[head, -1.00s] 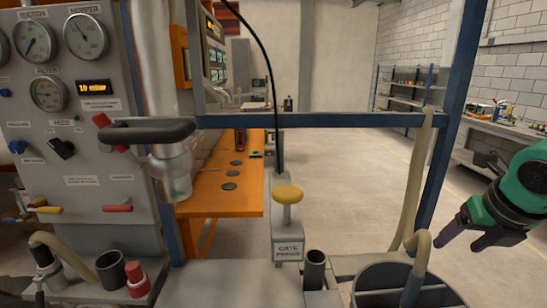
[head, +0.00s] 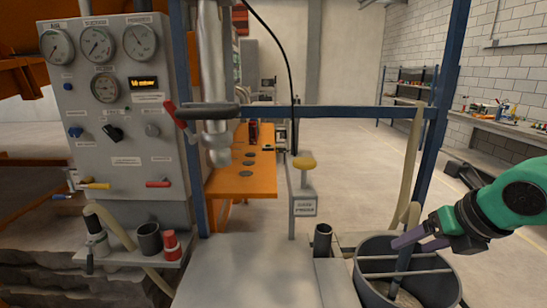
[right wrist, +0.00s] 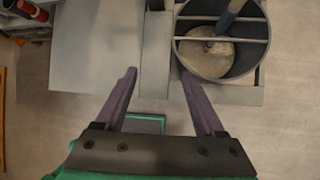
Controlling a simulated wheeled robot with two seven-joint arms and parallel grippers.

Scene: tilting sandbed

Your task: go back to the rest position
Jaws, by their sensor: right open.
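My right gripper (head: 418,238) comes in from the right in the head view, above the rim of a round grey bucket. In the right wrist view, the right gripper (right wrist: 160,85) has its two purple fingers spread apart with nothing between them. It hangs over the edge of a grey platform, with the bucket to the upper right of its fingers. My left gripper is not in view.
A yellow knob (head: 304,163) stands on a labelled post. A gauge panel (head: 120,110) is at left, an orange table (head: 245,184) behind. Blue frame posts (head: 442,110) stand near. The grey platform (head: 240,270) is bare.

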